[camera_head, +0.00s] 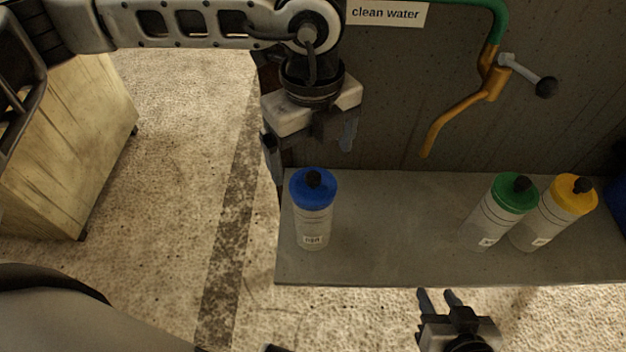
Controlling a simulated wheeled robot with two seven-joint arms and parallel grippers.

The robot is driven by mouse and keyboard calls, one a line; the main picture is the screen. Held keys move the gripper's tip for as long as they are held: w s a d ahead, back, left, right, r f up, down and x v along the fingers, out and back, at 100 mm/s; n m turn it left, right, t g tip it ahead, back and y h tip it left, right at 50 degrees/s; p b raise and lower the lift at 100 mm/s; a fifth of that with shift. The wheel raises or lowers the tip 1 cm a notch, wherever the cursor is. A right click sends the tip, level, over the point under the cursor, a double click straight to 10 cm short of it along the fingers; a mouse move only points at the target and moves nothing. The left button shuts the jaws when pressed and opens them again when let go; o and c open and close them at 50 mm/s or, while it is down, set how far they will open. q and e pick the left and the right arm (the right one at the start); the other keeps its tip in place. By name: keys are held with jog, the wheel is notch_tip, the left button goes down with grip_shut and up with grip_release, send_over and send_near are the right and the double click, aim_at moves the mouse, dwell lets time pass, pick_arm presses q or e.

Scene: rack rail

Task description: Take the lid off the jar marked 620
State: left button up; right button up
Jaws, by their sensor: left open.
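A clear jar with a blue lid and black knob (313,212) stands upright at the left end of a grey shelf (390,235). A green-lidded jar (502,208) and a yellow-lidded jar (555,210) stand close together at the shelf's right part. Each jar has a small label low on its front, too small to read, so I cannot tell which is marked 620. My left gripper (310,148) is open and empty, just above and behind the blue lid, fingers apart. My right gripper (437,293) is in front of the shelf's front edge, its fingers apart with nothing between them.
A brass tap (460,112) with a lever handle (530,76) hangs on the back wall under a green pipe, beside a "clean water" sign (386,13). A wooden cabinet (70,150) stands at the left. The shelf's middle is clear. A dark blue object (617,200) shows at the right edge.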

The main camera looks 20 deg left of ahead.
aim_at(311, 174)
pick_arm(q)
notch_tip(311, 174, down, 5)
jog(key=shift+s+a+r+p, duration=0.1)
jog(key=shift+p, duration=0.3)
jog(key=c, duration=1)
jog(key=shift+c, duration=0.2)
